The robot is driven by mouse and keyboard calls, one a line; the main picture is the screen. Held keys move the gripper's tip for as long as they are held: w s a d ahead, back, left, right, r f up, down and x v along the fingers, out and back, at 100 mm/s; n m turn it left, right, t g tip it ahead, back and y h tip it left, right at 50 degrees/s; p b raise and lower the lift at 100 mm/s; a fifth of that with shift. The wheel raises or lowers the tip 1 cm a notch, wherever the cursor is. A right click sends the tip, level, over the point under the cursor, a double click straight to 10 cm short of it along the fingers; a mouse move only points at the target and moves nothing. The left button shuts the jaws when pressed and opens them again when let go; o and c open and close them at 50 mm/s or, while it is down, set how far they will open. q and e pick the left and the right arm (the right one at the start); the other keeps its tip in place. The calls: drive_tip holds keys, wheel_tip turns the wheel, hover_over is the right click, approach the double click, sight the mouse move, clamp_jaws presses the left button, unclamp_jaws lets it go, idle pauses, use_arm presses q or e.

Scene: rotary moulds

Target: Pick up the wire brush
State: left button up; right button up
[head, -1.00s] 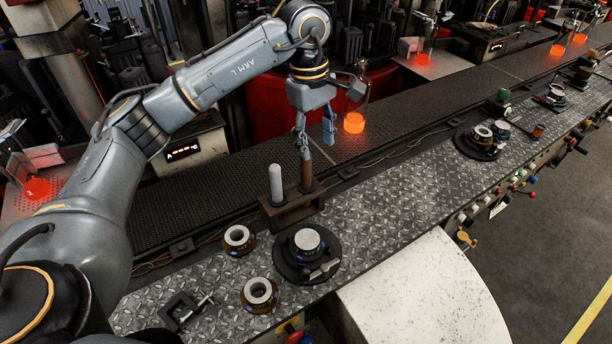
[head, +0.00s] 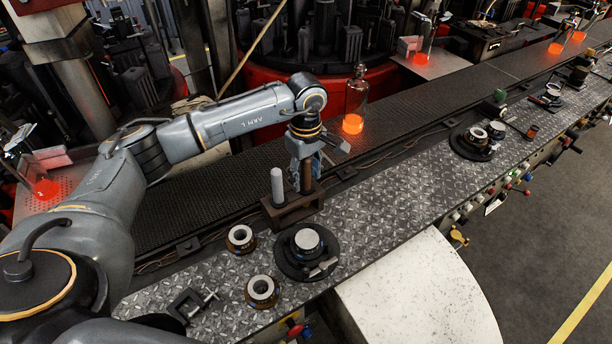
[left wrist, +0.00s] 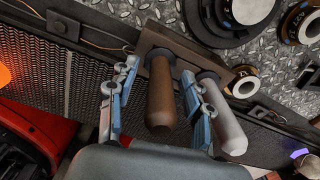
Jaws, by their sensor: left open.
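A dark wooden holder block (head: 290,212) stands on the diamond-plate bench with two upright handles in it. One handle is brown (head: 306,178); the other is pale grey (head: 277,186). No bristles show, so I cannot tell for sure which is the wire brush. My left gripper (head: 307,176) is open, pointing down around the brown handle. In the left wrist view the brown handle (left wrist: 160,95) lies between the two blue-grey fingers, with gaps at both sides. The pale handle (left wrist: 222,115) is just outside the right finger. My right gripper is out of view.
A black round mould base (head: 289,262) and two ring-shaped parts (head: 241,238) (head: 262,290) sit in front of the holder. A black clamp (head: 190,306) lies at lower left. A glowing bottle (head: 355,105) stands on the conveyor behind.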

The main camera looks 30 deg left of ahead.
use_arm(q)
drive_tip(key=shift+f, duration=0.85)
clamp_jaws()
